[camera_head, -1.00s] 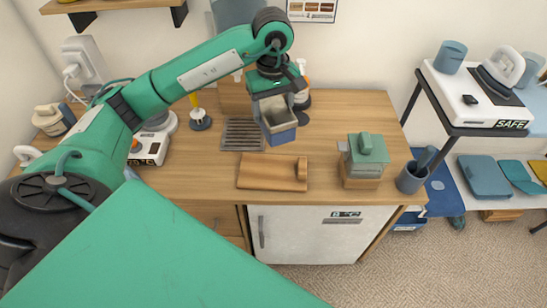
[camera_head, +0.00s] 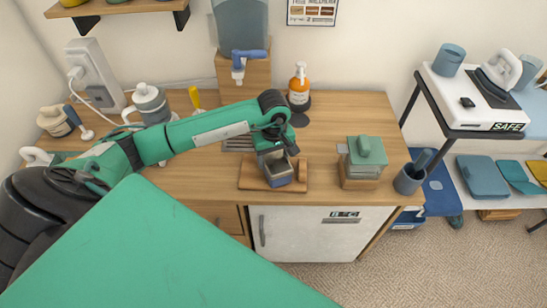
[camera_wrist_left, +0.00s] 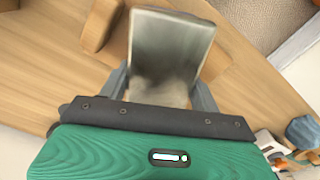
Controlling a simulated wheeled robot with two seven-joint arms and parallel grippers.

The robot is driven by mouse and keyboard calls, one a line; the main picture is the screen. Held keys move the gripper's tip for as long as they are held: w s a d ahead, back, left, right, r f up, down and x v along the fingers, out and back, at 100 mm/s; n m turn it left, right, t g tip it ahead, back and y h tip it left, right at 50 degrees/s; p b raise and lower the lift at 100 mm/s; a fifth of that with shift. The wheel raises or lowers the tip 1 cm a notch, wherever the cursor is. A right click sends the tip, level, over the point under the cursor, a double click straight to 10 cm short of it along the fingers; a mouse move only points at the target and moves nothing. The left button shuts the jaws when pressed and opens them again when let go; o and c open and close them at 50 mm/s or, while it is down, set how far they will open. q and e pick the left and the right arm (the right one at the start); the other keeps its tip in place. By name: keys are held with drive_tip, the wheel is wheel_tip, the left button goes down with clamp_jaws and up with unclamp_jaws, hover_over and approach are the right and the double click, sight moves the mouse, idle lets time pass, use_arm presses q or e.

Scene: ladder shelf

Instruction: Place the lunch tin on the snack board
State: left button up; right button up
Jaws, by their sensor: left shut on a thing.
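The lunch tin (camera_head: 278,178), a grey open-topped box with a blue lower part, is held in my left gripper (camera_head: 275,157). In the wrist view the tin (camera_wrist_left: 170,48) sits between the two fingers, its inside showing. The snack board (camera_head: 250,177) is a flat wooden board with a raised block at its right end, near the front of the counter. The tin appears over the middle of the board. I cannot tell whether its bottom touches the wood. My right gripper is not in view.
A green-lidded container (camera_head: 365,157) stands to the right of the board. An orange bottle (camera_head: 299,88) and a dispenser (camera_head: 241,25) stand behind. The counter's front edge (camera_head: 330,203) is close to the board.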

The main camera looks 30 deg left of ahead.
use_arm(q)
drive_tip(key=shift+f, duration=0.5)
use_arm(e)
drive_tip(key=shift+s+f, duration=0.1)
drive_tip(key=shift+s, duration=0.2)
use_arm(q)
drive_tip(key=shift+f, duration=0.15)
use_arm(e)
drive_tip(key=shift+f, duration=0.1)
use_arm(q)
drive_tip(key=shift+f, duration=0.1)
drive_tip(key=o, duration=1.1)
drive_tip(key=shift+o, duration=0.8)
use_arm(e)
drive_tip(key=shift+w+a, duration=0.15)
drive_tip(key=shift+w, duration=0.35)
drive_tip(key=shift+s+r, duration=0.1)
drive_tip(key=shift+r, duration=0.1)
